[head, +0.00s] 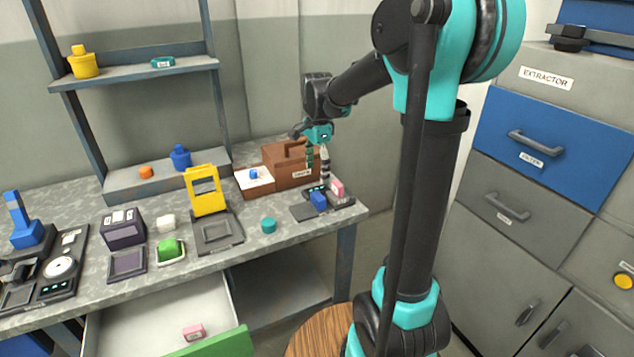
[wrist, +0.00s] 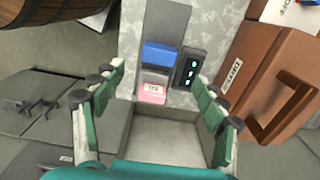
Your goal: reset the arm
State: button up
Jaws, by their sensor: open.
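My arm reaches from the right of the head view over the right end of the grey speckled workbench (head: 240,233). My gripper (head: 316,172) is open and empty above a dark tray device (head: 328,206) there. In the wrist view my gripper (wrist: 160,105) has its two green-padded fingers spread apart. Between and beyond them are a pink block (wrist: 152,93) with a label and a blue block (wrist: 159,55) on the device. Both blocks are apart from the fingers. The pink block (head: 337,188) and blue block (head: 318,200) also show in the head view.
A brown box (head: 285,172) with a handle stands close behind the gripper. A yellow frame press (head: 205,195), a teal puck (head: 268,226) and several devices stand further left. A bench drawer (head: 160,315) is pulled out, with a pink block (head: 193,332) inside. Cabinets (head: 545,150) stand right.

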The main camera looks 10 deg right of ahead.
jog(key=shift+r, duration=0.65)
jog(key=s+d+f+n+t, duration=0.2)
jog(key=s+d+f+n, duration=0.1)
jog(key=s+f+n, duration=0.4)
jog(key=s+d+f+n+t, duration=0.2)
jog(key=s+d+f+n, duration=0.2)
jog(key=s, duration=1)
notch_tip(320, 180, down, 3)
jog(key=n, duration=0.3)
jog(key=shift+r, duration=0.15)
jog(key=shift+c, duration=0.6)
